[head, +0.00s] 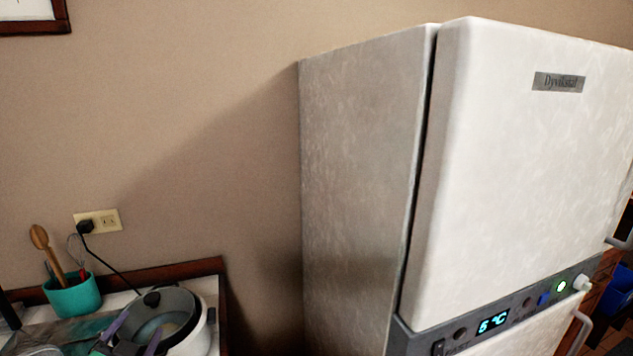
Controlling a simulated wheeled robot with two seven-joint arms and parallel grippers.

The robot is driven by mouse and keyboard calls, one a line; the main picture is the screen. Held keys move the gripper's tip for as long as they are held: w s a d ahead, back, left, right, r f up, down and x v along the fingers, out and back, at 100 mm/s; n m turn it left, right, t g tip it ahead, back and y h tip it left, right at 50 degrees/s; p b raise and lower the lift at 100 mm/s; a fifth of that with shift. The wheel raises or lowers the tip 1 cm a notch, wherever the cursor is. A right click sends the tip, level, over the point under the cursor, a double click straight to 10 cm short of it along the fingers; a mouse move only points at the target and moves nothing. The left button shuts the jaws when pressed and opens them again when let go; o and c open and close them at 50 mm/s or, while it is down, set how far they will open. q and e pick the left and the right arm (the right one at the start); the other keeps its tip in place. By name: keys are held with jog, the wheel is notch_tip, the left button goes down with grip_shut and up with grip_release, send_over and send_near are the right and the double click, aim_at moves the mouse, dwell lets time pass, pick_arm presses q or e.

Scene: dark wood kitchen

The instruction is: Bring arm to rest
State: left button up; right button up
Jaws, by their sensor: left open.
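My left gripper (135,333) shows at the bottom left edge of the head view, with its two purple-tinted fingers apart. It appears in front of a round white cooker (205,335) with a grey rim, overlapping it in the picture. I cannot tell whether it touches the cooker. Nothing shows between the fingers. Most of my left arm is below the frame. My right gripper is not in view.
A tall white fridge (365,190) with a lit display fills the right side. A teal utensil pot (73,295) stands on the counter at left. A black cord runs from the wall outlet (104,220). A dark wood edge (195,268) borders the counter.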

pick_arm(q)
jog(key=s+d+f+n+g+h, duration=0.1)
jog(key=s+d+f+g+h, duration=0.1)
jog(key=s+d+f+g, duration=0.55)
jog(key=s+d+f+n+g+h, duration=0.2)
jog(key=s+d+f+g, duration=0.15)
jog(key=s+f, duration=0.8)
notch_tip(320, 180, down, 27)
jog(key=g+b, duration=0.1)
jog(key=b, duration=0.4)
jog(key=s+a+f+b, duration=0.1)
jog(key=s+f+b, duration=0.1)
jog(key=s+f, duration=0.6)
jog(key=s+a+f+g+b, duration=0.1)
jog(key=s+a+f+b, duration=0.1)
jog(key=s+f, duration=0.6)
notch_tip(320, 180, down, 4)
jog(key=shift+s+a+f+m+b, duration=0.15)
jog(key=shift+s+m+b, duration=0.15)
jog(key=shift+b, duration=0.2)
